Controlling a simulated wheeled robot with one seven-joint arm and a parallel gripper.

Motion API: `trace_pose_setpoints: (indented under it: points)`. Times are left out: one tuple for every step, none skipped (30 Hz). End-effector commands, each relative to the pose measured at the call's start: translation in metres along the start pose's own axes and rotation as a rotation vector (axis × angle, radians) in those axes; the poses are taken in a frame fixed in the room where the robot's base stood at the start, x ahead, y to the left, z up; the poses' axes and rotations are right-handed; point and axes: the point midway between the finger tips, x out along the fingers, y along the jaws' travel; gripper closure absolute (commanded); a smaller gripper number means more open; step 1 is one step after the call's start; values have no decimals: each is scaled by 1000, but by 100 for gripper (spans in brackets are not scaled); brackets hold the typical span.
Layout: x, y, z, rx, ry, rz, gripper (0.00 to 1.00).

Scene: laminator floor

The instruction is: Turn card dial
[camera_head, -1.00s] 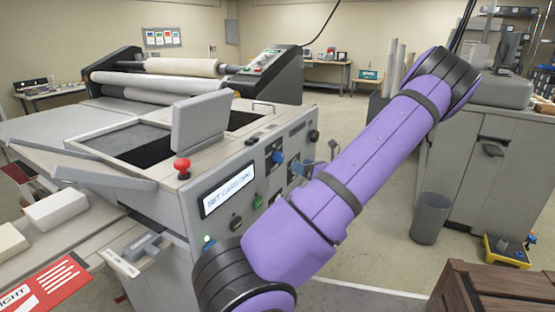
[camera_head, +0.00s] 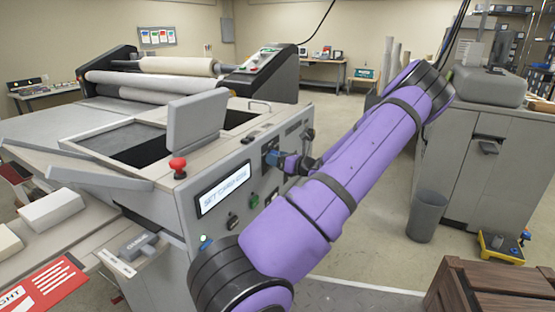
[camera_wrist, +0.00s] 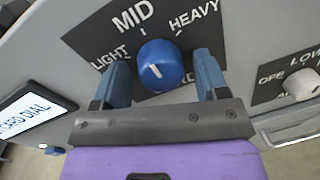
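The blue dial (camera_wrist: 161,62) sits on a black plate marked LIGHT, MID and HEAVY, with a further label partly hidden at the lower right. A short white mark shows on the dial's face; which label it points to is hard to tell. My gripper (camera_wrist: 163,80) is open, with one blue finger on each side of the dial. Gaps show between the fingers and the dial in the wrist view. In the head view my gripper (camera_head: 288,162) is at the front panel of the machine (camera_head: 170,221), and its fingers largely cover the dial.
A lit display (camera_head: 223,189) on the panel reads SET: CARD DIAL. A red stop button (camera_head: 178,167) stands on the machine's corner. Another knob (camera_wrist: 302,84), labelled OFF and LOW, is right of the dial. A wooden crate (camera_head: 485,290) and a grey bin (camera_head: 428,216) stand to the right.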

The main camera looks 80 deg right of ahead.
Motion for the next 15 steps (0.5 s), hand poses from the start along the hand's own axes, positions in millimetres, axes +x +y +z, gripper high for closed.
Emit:
trace_pose_setpoints:
  points:
    - [0,0,0,0,0,0,45]
    - [0,0,0,0,0,0,52]
    - [0,0,0,0,0,0,61]
    - [0,0,0,0,0,0,68]
    - [0,0,0,0,0,0,75]
    - [0,0,0,0,0,0,78]
    - [0,0,0,0,0,0,78]
    - [0,0,0,0,0,0,78]
    - [0,0,0,-1,0,0,78]
    - [0,0,0,-3,0,0,78]
    - [0,0,0,-6,0,0,78]
    - [0,0,0,-11,-1,0,78]
    - [0,0,0,-16,-1,0,78]
    - [0,0,0,-21,-2,1,78]
    - [0,0,0,-32,-3,1,78]
